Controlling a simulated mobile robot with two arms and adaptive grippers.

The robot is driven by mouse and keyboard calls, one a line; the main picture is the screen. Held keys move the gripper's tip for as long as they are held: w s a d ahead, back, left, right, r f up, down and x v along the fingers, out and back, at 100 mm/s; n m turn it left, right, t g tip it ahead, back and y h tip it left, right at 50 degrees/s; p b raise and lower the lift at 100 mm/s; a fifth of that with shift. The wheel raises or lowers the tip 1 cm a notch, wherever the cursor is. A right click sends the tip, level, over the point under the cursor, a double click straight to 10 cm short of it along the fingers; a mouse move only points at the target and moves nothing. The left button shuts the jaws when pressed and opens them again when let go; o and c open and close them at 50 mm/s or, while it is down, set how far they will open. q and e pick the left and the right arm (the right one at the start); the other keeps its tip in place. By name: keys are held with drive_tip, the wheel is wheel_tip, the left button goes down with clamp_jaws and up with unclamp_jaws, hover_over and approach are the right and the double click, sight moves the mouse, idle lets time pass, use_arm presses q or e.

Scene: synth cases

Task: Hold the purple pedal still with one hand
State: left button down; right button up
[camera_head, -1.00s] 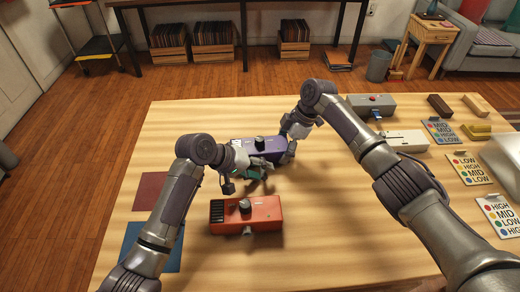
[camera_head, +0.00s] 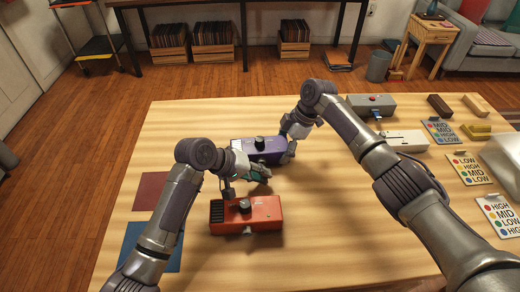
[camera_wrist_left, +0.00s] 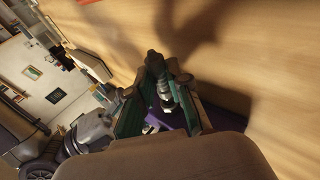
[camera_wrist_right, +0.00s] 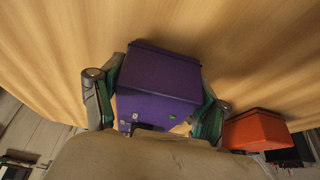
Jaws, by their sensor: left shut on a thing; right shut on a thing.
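The purple pedal (camera_head: 268,157) lies on the wooden table, with a dark knob on top. My right gripper (camera_head: 288,150) is shut on it; in the right wrist view a finger stands on each side of the pedal (camera_wrist_right: 155,78). My left gripper (camera_head: 259,173) is at the pedal's near side, just behind the orange pedal (camera_head: 262,211). In the left wrist view it is shut on a small dark and silver plug-like piece (camera_wrist_left: 164,90), with the purple pedal partly visible beyond. Whether that piece sits in the pedal is unclear.
A red mat (camera_head: 150,190) and a blue mat (camera_head: 140,246) lie at the left. A grey pedal (camera_head: 368,105), a white pedal (camera_head: 405,140), several label cards (camera_head: 468,168) and blocks (camera_head: 440,105) lie at the right. The table front centre is clear.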

use_arm(q)
drive_tip(key=shift+s+d, duration=0.1)
drive_tip(key=shift+s, duration=1.25)
drive_tip(key=a+n, duration=0.2)
drive_tip(key=a, duration=0.3)
drive_tip(key=w+a+r+n, duration=0.1)
drive_tip(key=a, duration=0.4)
drive_tip(key=w+a+n+t, duration=0.1)
drive_tip(key=a+n, duration=0.1)
drive_tip(key=a, duration=0.3)
drive_tip(key=shift+r+n+y, duration=0.25)
drive_tip(key=shift+n+y, duration=0.05)
drive_tip(key=shift+y, duration=0.1)
drive_tip(key=a+r+n, duration=0.2)
drive_tip(key=a+n, duration=0.1)
drive_tip(key=a, duration=0.3)
drive_tip(key=a+r+n, duration=0.2)
drive_tip(key=a+r, duration=0.1)
drive_tip(key=a, duration=0.4)
drive_tip(key=shift+t, duration=0.4)
drive_tip(key=shift+s+d+f, duration=0.1)
drive_tip(key=shift+s+f, duration=0.1)
drive_tip(key=shift+f, duration=1.4)
drive_tip(key=shift+s+d+f, duration=0.1)
drive_tip(key=shift+s+f, duration=0.1)
drive_tip(key=shift+f, duration=1.35)
drive_tip(key=c, duration=1)
unclamp_jaws()
